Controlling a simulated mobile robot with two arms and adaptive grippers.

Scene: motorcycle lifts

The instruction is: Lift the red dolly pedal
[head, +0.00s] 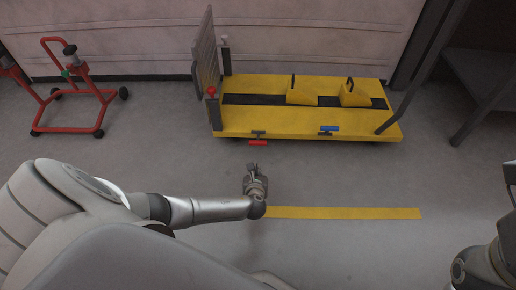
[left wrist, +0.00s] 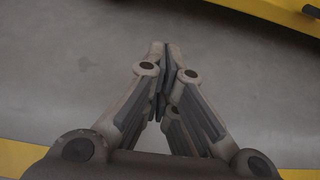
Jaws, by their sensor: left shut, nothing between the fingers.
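The red pedal (head: 258,142) sticks out from the near side of the yellow dolly (head: 300,127), low and left of its middle. A blue pedal (head: 329,128) sits farther right on the same side. My left gripper (head: 252,168) is shut and empty over the floor, a little nearer to me than the red pedal and apart from it. In the left wrist view its fingers (left wrist: 160,55) meet with bare floor beyond them. The dolly's yellow edge (left wrist: 265,12) crosses that view's top right corner, with a dark knob at the right. My right gripper is not in view.
A red wheeled stand (head: 75,100) is at the left by the wall. A grey table (head: 480,75) with legs stands at the right. A yellow floor stripe (head: 345,213) lies in front of the dolly.

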